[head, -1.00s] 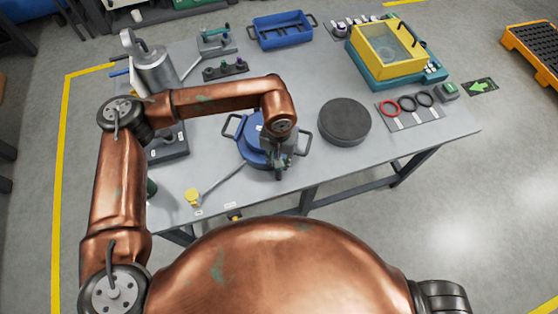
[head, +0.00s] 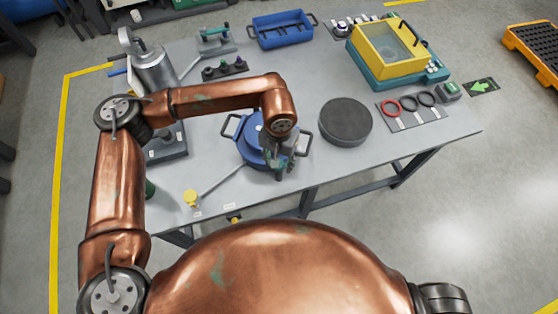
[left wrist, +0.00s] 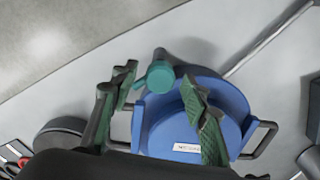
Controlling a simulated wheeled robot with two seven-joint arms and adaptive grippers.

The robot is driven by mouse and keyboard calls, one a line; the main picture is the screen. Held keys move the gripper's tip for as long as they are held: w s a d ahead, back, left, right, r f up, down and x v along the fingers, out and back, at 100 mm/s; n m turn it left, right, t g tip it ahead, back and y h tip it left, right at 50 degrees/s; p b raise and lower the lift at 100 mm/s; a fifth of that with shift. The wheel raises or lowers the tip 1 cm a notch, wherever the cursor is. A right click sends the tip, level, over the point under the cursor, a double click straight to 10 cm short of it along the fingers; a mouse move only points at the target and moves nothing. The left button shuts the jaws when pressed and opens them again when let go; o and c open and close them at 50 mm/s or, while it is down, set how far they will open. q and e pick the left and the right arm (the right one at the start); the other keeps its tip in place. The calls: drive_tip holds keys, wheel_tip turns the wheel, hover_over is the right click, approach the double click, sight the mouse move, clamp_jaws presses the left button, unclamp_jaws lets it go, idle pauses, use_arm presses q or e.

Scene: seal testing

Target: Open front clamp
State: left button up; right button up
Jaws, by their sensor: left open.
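The blue round fixture (head: 252,153) sits near the front edge of the grey table, with a black loop handle on each side. It also shows in the left wrist view (left wrist: 235,98), with a white label on its top. A clamp with a teal knob and grey end (left wrist: 158,76) stands at its front rim. My left gripper (head: 279,166) is over the fixture's front edge, pointing down. In the left wrist view its dark green fingers (left wrist: 157,80) are spread, one on each side of the teal knob. I cannot tell whether they touch it. My right gripper is not in view.
A dark grey round disc (head: 345,121) lies just right of the fixture. A rod with a yellow end (head: 192,197) lies to its left. Ring seals (head: 408,103) and a yellow-and-teal tank (head: 388,50) are at the right. A metal cylinder (head: 155,70) stands at the left.

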use_arm(q)
drive_tip(key=n, duration=0.9)
drive_tip(key=c, duration=1)
drive_tip(key=shift+f+m+b, duration=0.2)
drive_tip(key=shift+m+b, duration=0.25)
drive_tip(key=shift+m, duration=0.05)
drive_tip(key=shift+c, duration=0.2)
drive_tip(key=o, duration=1)
drive_tip(key=shift+r, duration=0.2)
drive_tip(key=shift+o, duration=0.2)
